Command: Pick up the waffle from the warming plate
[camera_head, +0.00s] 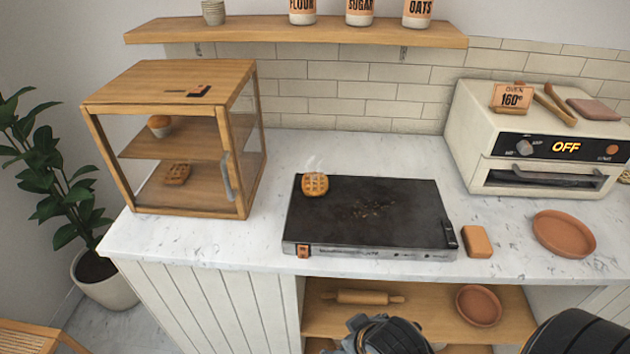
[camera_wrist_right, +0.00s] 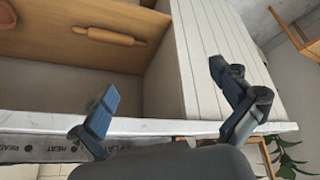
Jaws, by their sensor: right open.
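A round golden waffle (camera_head: 315,184) lies near the back left corner of the black warming plate (camera_head: 400,212), with wisps of steam above it. In the right wrist view, the warming plate's labelled front strip (camera_wrist_right: 40,148) shows at the lower left. My right gripper (camera_wrist_right: 164,92) is open, its blue-grey fingers wide apart with nothing between them. In the head view part of it shows at the bottom edge, low in front of the counter and well away from the waffle. My left gripper is not in view.
A wooden display case (camera_head: 170,68) with another waffle (camera_head: 177,173) and a muffin (camera_head: 159,125) stands left. An orange block (camera_head: 477,242), a terracotta plate (camera_head: 563,234) and an oven (camera_head: 548,135) are right. The lower shelf holds a rolling pin (camera_head: 362,297).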

